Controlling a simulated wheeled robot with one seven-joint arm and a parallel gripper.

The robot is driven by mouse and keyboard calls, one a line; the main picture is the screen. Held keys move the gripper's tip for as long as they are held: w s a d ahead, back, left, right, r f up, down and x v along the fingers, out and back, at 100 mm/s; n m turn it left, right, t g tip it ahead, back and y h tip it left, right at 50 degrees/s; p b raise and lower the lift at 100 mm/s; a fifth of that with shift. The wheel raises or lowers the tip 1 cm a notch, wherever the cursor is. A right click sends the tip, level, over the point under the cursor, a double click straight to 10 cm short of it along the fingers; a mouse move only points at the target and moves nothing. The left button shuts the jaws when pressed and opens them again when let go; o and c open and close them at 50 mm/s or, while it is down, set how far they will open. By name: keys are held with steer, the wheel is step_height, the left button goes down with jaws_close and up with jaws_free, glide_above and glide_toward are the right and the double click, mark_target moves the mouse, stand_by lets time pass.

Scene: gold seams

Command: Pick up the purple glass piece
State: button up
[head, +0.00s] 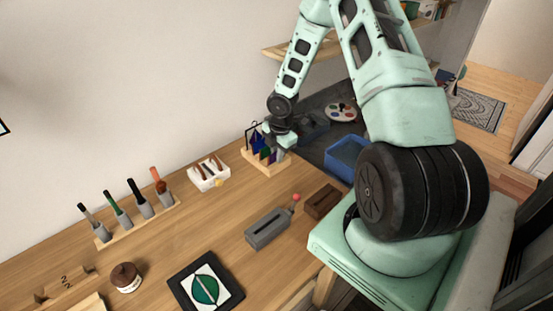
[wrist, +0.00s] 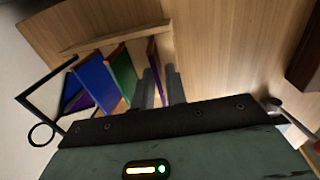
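A wooden rack (head: 284,162) near the wall holds upright glass pieces; its wooden rail also shows in the wrist view (wrist: 112,40). In the wrist view a thin purple glass piece (wrist: 153,54) stands at the right end of the row, seen almost edge on. A green piece (wrist: 123,72) and a blue piece (wrist: 94,80) stand left of it, with another purple piece (wrist: 82,102) partly hidden at far left. My gripper (wrist: 161,87) is over the rack, its two fingers apart on either side of the right purple piece. The lower part of that piece is hidden.
A black wire frame (wrist: 45,88) stands left of the pieces. A blue bin (head: 345,158) and a paint palette (head: 341,112) are beyond the rack. A white tray (head: 208,175) and a grey holder (head: 268,229) are nearby.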

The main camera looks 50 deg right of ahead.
jaws_close()
steer(key=shift+r, duration=0.1)
